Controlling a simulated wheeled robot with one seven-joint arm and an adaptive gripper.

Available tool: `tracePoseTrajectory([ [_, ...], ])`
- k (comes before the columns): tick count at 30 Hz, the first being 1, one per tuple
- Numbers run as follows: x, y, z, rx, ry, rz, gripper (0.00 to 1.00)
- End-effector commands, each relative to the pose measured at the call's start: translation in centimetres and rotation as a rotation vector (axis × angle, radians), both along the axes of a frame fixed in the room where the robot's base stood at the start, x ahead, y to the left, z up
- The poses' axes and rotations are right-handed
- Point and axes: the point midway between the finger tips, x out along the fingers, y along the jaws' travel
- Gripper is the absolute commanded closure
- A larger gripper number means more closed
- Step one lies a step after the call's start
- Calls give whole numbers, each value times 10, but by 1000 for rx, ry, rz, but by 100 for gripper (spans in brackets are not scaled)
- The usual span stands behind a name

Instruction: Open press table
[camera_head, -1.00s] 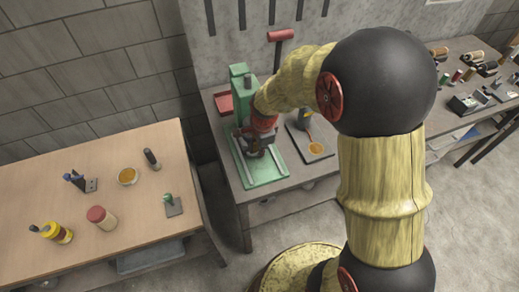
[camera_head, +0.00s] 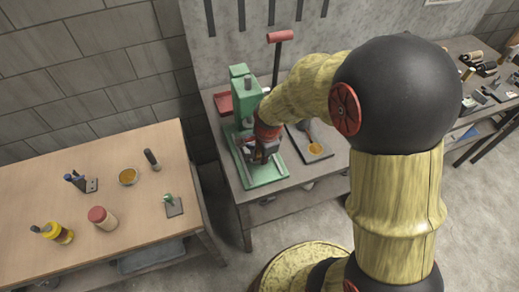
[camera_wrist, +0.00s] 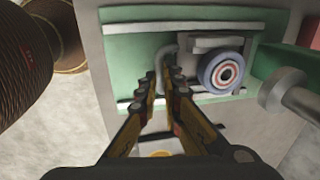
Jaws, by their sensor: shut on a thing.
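The green press (camera_head: 241,85) stands on the grey bench. Its green base (camera_head: 268,178) has pale rails along both sides. In the wrist view the base (camera_wrist: 133,73) shows with a rail (camera_wrist: 185,28) across it. The sliding press table (camera_wrist: 200,43) lies between the rails and carries a round blue-grey piece with a red centre (camera_wrist: 225,73). A bent grey handle (camera_wrist: 164,50) sticks out from the table. My gripper (camera_wrist: 167,80) is shut on this handle; it also shows over the base in the head view (camera_head: 262,158). My gripper hides part of the table there.
A dark plate with an orange round dish (camera_head: 315,149) lies right of the press. The wooden table (camera_head: 50,180) at left holds bottles and small tools. A cluttered bench stands at the right.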

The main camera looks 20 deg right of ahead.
Motion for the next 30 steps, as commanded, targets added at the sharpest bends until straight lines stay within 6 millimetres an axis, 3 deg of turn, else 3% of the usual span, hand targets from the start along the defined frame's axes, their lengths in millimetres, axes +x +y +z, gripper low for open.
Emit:
tracePoseTrajectory([
  [3,-34,0,0,0,9,-1,100],
  [10,-72,0,-2,0,9,0,100],
  [21,-78,0,-4,0,11,0,100],
  [22,-78,0,-4,0,11,0,92],
  [30,-77,0,-3,0,8,0,77],
])
